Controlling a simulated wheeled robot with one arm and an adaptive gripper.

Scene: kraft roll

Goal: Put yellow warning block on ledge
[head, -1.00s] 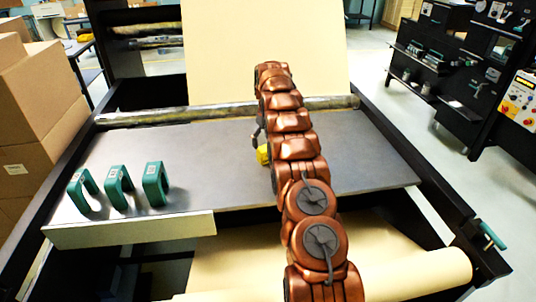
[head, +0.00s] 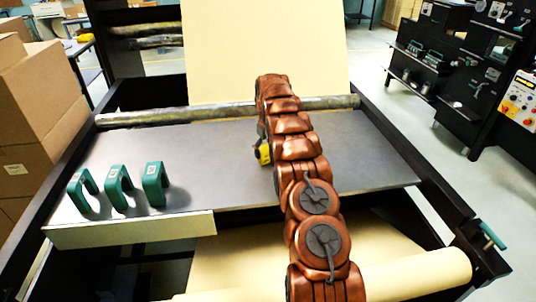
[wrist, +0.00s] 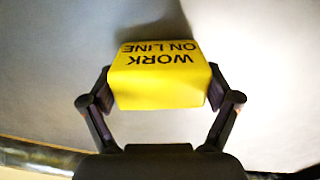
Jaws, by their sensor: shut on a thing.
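The yellow warning block (head: 264,153) shows at the left edge of my copper arm in the head view, over the grey metal ledge (head: 225,165). In the wrist view the block (wrist: 160,80) has dark lettering "WORK ON LINE", upside down in the picture. My gripper (wrist: 164,97) is shut on it, with one dark finger against each side. A pale grey surface lies behind the block, with a shadow near it. I cannot tell whether the block touches the ledge. My arm hides part of the block and gripper in the head view.
Several green C-shaped pieces (head: 119,188) stand at the ledge's left end. A metal bar (head: 205,113) runs along its back, before a tan paper sheet (head: 265,50). A paper roll (head: 415,270) lies in front. The ledge's middle is bare.

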